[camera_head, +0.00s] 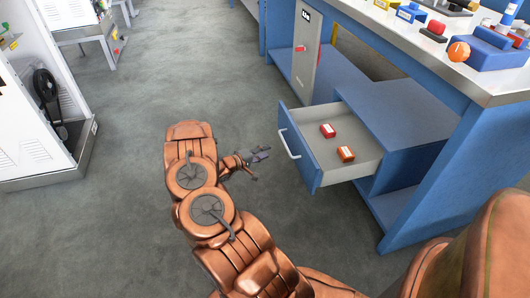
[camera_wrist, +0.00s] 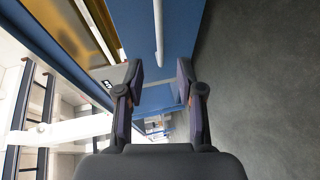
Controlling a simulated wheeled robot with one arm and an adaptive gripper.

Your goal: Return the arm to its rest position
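My arm, copper-coloured, reaches up the middle of the head view. My gripper (camera_head: 255,157) is at its end, small and dark, over the grey floor just left of the open drawer (camera_head: 361,163). The wrist view shows the two fingers of my gripper (camera_wrist: 161,85) spread apart with nothing between them. In the drawer lie a red box (camera_head: 327,130) and an orange-red box (camera_head: 346,153). Neither touches my gripper.
A blue workbench (camera_head: 430,160) with a metal top stands at the right. Its drawer juts out, with a white handle (camera_head: 289,143). Coloured items, including an orange ball (camera_head: 458,51), sit on the top. A white cabinet (camera_head: 30,110) stands at the left. Open floor (camera_head: 110,220) lies between.

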